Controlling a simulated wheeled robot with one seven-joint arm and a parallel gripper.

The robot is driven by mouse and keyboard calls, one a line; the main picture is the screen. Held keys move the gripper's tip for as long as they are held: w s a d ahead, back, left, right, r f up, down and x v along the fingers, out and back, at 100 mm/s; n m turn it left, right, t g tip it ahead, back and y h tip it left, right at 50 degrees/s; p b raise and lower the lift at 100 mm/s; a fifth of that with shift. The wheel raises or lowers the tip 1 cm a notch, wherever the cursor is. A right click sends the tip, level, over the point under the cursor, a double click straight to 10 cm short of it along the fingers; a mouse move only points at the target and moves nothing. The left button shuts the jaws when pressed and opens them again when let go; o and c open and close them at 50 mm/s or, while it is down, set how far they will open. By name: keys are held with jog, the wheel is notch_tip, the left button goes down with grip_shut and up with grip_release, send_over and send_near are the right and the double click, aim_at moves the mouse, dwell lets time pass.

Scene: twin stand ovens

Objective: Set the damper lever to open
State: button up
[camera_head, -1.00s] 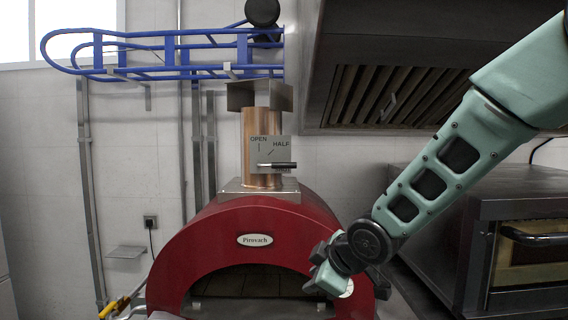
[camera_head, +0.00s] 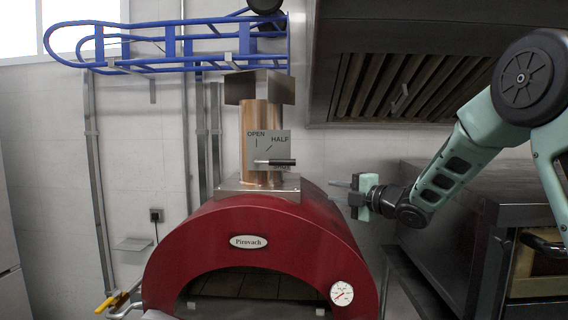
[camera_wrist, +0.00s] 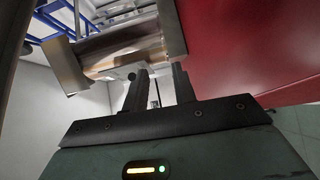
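The damper lever (camera_head: 275,162) is a black handle on a metal arm, lying horizontal and pointing right across the grey dial plate (camera_head: 269,149). The plate reads OPEN at upper left and HALF at upper right; a lower label is mostly hidden behind the lever. The plate sits on the copper flue (camera_head: 254,122), which also shows in the wrist view (camera_wrist: 120,44). My gripper (camera_head: 335,192) is open and empty, right of the lever and a little lower, fingers pointing left. In the wrist view a small dark round end, perhaps the lever's, shows by the left finger.
The red domed oven (camera_head: 245,218) lies below the flue, close to my gripper. A dark stand oven (camera_head: 480,215) is at right under a large hood (camera_head: 400,75). A blue rack (camera_head: 165,45) hangs on the wall at left. Bare wall lies between lever and gripper.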

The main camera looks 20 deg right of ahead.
notch_tip(320, 180, up, 3)
jog(key=n+g+y, duration=0.2)
jog(key=n+y, duration=0.4)
jog(key=n, duration=0.2)
jog(key=n+g+y+p, duration=0.15)
jog(key=n+p, duration=0.25)
jog(key=p, duration=0.5)
send_near(284, 162)
jog(key=shift+y, duration=0.25)
jog(key=x, duration=0.6)
jog(key=w+x, duration=0.1)
jog(key=x, duration=0.2)
jog(key=shift+d+f, duration=0.15)
jog(key=shift+d, duration=0.1)
jog(key=shift+w+a, duration=0.35)
jog(key=shift+a, duration=0.1)
grip_shut()
